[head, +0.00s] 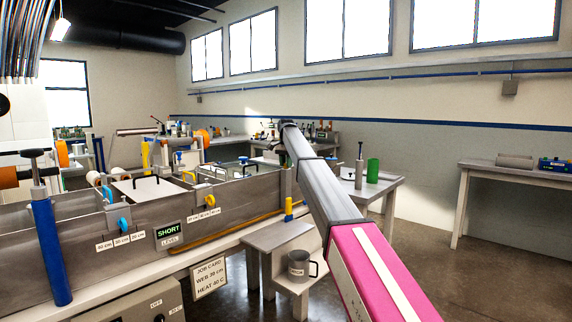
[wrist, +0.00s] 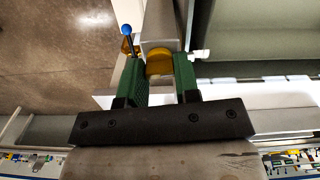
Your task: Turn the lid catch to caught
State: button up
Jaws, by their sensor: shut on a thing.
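My gripper (wrist: 159,66) has two green fingers, seen in the wrist view. They are closed on a yellow piece between them, which looks like the lid catch (wrist: 159,63). The catch sits against the end of a grey metal part. I cannot read from this angle whether it is turned to caught. In the head view my gripper and the catch are hidden behind the end of my arm. The grey resin bath (head: 140,232) runs across the left, with a pale lid panel (head: 148,189) on top.
A blue-tipped lever (wrist: 127,32) stands close to the left finger. A blue post (head: 48,250) rises at the bath's near left. A step stool (head: 278,236) with a grey mug (head: 298,265) stands in front of the bath. Floor is clear at the right.

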jog(key=shift+m, duration=0.6)
jog(key=o, duration=0.9)
jog(key=shift+r, duration=0.1)
notch_tip(320, 180, up, 11)
jog(key=shift+f, duration=0.15)
